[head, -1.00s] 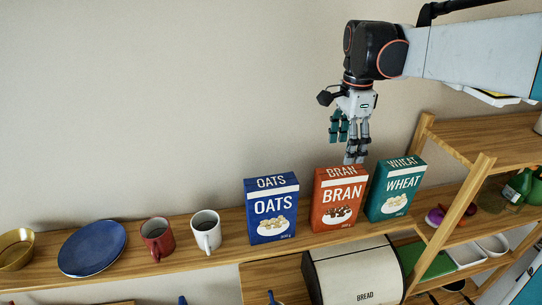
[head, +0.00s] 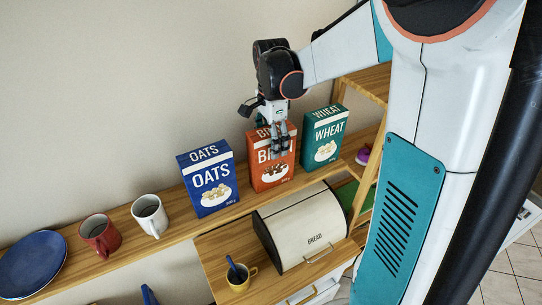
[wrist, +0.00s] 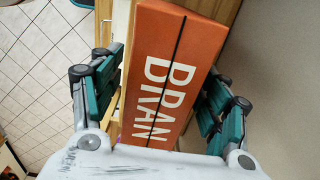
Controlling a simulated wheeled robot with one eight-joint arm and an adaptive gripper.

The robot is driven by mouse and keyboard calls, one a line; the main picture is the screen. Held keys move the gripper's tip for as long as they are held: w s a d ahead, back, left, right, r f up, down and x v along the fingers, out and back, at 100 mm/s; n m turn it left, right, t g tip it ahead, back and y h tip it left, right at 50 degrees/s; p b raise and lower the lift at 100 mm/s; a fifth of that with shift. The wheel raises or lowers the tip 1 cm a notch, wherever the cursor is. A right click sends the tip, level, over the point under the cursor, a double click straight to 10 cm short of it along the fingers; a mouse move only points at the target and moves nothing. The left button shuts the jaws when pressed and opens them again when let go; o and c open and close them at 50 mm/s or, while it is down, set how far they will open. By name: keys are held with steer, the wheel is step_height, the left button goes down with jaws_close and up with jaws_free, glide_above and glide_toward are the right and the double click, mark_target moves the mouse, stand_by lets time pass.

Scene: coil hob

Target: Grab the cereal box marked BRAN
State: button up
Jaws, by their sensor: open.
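The orange BRAN box (head: 268,175) stands upright on the wooden shelf in the head view, between the blue OATS box (head: 209,180) and the green WHEAT box (head: 324,136). My gripper (head: 279,150) is at its upper part and hides some of its front lettering. In the wrist view the BRAN box (wrist: 172,75) lies between my open fingers, one on each side. There is a visible gap at the left finger; whether the right finger touches the box I cannot tell.
A white mug (head: 149,214), a red mug (head: 99,236) and a blue plate (head: 32,264) stand left along the shelf (head: 176,202). The neighbouring boxes stand close on both sides.

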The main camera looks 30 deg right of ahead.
steer(key=shift+f, duration=0.6)
jaws_close()
steer(key=shift+r, duration=0.2)
